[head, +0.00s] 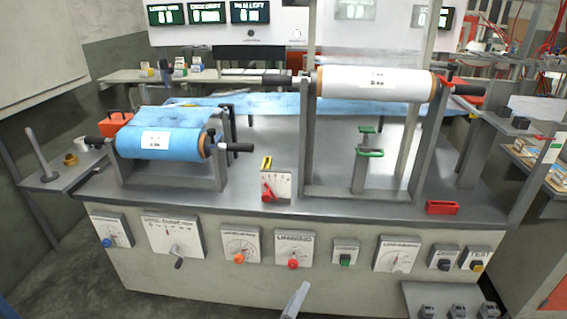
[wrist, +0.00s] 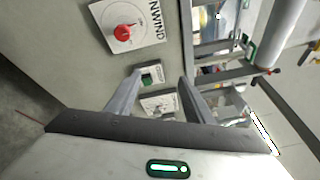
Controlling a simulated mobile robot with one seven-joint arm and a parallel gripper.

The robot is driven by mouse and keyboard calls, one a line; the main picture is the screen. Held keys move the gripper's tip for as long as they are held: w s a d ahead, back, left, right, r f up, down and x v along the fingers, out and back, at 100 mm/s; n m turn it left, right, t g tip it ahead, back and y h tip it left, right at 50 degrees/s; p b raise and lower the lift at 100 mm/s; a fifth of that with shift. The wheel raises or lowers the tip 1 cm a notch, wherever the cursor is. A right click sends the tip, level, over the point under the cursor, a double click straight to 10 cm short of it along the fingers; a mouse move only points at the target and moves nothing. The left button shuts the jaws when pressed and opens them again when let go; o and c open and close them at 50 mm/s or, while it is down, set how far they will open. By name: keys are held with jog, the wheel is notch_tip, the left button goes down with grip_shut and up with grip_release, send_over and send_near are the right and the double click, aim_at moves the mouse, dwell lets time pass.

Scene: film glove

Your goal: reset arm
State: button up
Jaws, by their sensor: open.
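My gripper (wrist: 161,82) shows in the wrist view with its two grey fingers apart and nothing visible held between them. It faces the front panel of the machine, where a green switch (wrist: 149,77) shows between and just beyond the fingertips. In the head view only a grey end of my gripper (head: 296,299) shows at the bottom, in front of the panel. The rest of my arm is out of that view. Whether the fingers touch the panel cannot be told, but a gap appears to remain.
The panel carries a red unwind knob (head: 293,263), an orange knob (head: 239,258) and other dials. Above it stand a blue film roll (head: 160,143) and a white roll (head: 375,84) in a tall frame. A red lever (head: 268,190) and a red block (head: 442,207) sit near the bench edge.

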jog(key=s+d+r+m+g+y, duration=0.1)
jog(key=s+d+r+m+g, duration=0.35)
jog(key=r+m, duration=0.6)
jog(key=s+d+r+m+g+y, duration=0.1)
jog(key=s+d+r+m+g, duration=0.25)
jog(key=r+m+g, duration=0.65)
jog(key=s+d+r+m+g+y, duration=0.1)
jog(key=s+d+r+m, duration=0.35)
jog(key=r+m, duration=0.65)
jog(key=s+a+r+m+t+y, duration=0.2)
jog(key=s+r+m+t+y, duration=0.45)
jog(key=m, duration=0.65)
notch_tip(320, 180, up, 29)
jog(key=g+h+p, duration=0.1)
jog(key=p, duration=2.6)
jog(key=shift+s+a+f, duration=0.2)
jog(key=shift+s+a, duration=0.05)
